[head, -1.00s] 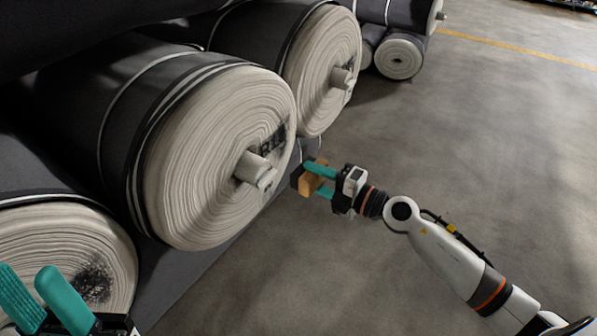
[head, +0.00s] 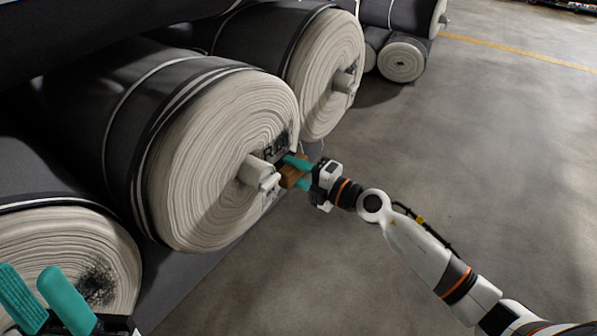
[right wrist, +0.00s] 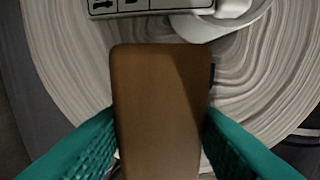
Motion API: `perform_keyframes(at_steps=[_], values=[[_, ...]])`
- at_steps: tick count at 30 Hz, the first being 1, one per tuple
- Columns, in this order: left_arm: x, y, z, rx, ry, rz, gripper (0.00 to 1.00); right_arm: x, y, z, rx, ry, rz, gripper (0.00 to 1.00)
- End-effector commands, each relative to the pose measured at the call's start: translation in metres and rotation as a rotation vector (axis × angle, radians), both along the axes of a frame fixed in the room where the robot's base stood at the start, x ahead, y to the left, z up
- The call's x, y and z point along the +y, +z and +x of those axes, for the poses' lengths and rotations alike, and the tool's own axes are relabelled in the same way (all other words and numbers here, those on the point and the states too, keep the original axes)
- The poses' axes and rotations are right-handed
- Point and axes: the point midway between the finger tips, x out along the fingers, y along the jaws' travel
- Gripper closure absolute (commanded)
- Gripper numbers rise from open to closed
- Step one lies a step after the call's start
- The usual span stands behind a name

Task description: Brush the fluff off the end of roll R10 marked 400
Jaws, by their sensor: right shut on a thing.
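My right gripper (head: 296,174) is shut on a brown wooden brush block (head: 290,172), close to the pale end of the large middle roll (head: 205,165). The block (right wrist: 160,110) is between the teal fingers in the right wrist view, with the spiral end face (right wrist: 70,60) behind it. Dark lettering starting with R (head: 272,151) and a dark smudge show right of the roll's core stub (head: 255,172); the rest is covered or unreadable. I cannot see a 400, nor whether bristles touch the face. My left gripper (head: 38,290) is open and empty at lower left.
A lower-left roll (head: 45,240) has a dark fuzzy patch (head: 97,283) on its end. Another roll (head: 325,80) with a protruding core stands behind the middle one. A white label plate (right wrist: 150,6) shows in the right wrist view. Floor (head: 470,150) at right is clear.

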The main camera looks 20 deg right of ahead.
Motion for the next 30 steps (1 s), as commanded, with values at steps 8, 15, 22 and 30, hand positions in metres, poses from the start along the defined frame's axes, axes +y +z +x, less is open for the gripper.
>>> perform_keyframes(at_steps=[8,15,22,30], values=[[-0.0001,-0.0001,0.0002,0.001,0.0,0.0,0.64,-0.0001,0.0004,-0.0001,-0.001,0.0,0.001,0.77],[0.0,0.0008,0.0002,0.001,0.0,0.0,0.64,0.0013,0.001,0.0017,-0.002,0.0,0.001,0.77],[0.0,0.0023,0.0002,0.001,0.0,0.0,0.64,0.0041,0.0008,0.0054,-0.001,0.0,0.002,0.77],[0.0001,0.0042,0.0002,0.001,0.0,0.0,0.64,0.0071,0.0008,0.0096,-0.001,-0.001,0.002,0.77]])
